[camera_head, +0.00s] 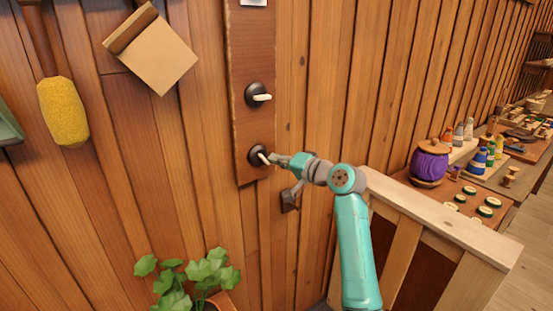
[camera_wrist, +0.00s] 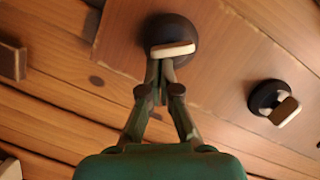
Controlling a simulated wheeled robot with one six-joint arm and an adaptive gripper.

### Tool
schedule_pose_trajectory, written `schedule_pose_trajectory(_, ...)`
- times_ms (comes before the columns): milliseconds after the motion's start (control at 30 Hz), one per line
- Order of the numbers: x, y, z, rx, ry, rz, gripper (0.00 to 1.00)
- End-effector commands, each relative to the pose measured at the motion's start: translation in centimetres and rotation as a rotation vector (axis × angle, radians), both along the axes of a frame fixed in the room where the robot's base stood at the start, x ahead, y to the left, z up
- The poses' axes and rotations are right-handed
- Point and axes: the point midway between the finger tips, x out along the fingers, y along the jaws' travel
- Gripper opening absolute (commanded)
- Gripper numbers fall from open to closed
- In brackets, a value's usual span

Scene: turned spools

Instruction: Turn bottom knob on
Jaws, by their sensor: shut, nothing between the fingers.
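The bottom knob (camera_head: 259,155) is a dark round base with a cream handle, low on a reddish wooden panel (camera_head: 252,125) on the wall. In the wrist view the bottom knob (camera_wrist: 171,42) is straight ahead, its cream bar lying nearly level across it. My gripper (camera_head: 276,158) is at its right side in the head view. In the wrist view my gripper (camera_wrist: 160,66) is shut with nothing between its fingers, the tips at or just under the bar. I cannot tell whether they touch. The upper knob (camera_head: 257,96) is above, and shows at the right in the wrist view (camera_wrist: 270,98).
A wooden railing (camera_head: 440,222) stands right of my arm. Behind it, a bench holds a purple spool (camera_head: 429,162) and several small bottles. A leafy plant (camera_head: 195,279) is below. A yellow duster (camera_head: 63,110) and a tan block (camera_head: 151,50) hang at left.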

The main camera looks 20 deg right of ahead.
Motion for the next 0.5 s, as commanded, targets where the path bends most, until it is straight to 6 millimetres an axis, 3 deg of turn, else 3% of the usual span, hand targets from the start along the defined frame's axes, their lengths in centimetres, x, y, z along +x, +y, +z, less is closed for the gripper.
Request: schedule_pose_trajectory(500, -0.08, 0.23, -1.22, 0.389, 0.128, 0.000, 0.00)
